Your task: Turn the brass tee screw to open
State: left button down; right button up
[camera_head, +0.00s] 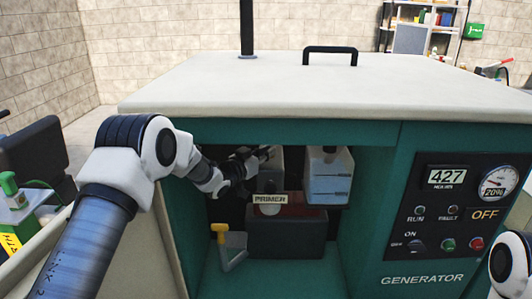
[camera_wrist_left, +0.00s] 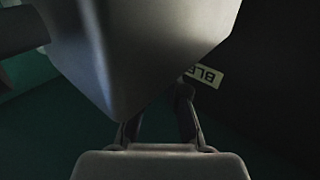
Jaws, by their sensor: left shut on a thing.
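My left gripper (camera_head: 252,160) reaches into the open bay of the green generator, beside a grey block (camera_head: 267,170). In the left wrist view its fingers (camera_wrist_left: 158,118) close in under the large grey body (camera_wrist_left: 140,45). A label starting "BLE" (camera_wrist_left: 208,75) shows beside the right finger. The brass tee screw cannot be made out in either view; it lies hidden at the fingertips, where the gripper is shut on it. The screw's turn angle cannot be told. My right gripper is out of view; only part of that arm shows at the lower right.
A PRIMER label (camera_head: 270,199) and white knob sit below the gripper. A translucent tank with blue liquid (camera_head: 328,180) hangs to the right. The generator's pale top (camera_head: 300,90) overhangs the bay. The control panel (camera_head: 455,215) is at right.

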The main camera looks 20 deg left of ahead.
pick_arm(q)
jog(key=shift+d+f, duration=0.15)
dwell(0.3)
jog(key=c, duration=1)
grip_release()
jog(key=shift+d, duration=0.1)
jog(key=shift+s, duration=0.1)
jog(key=v, duration=0.7)
jog(key=shift+s, duration=0.15)
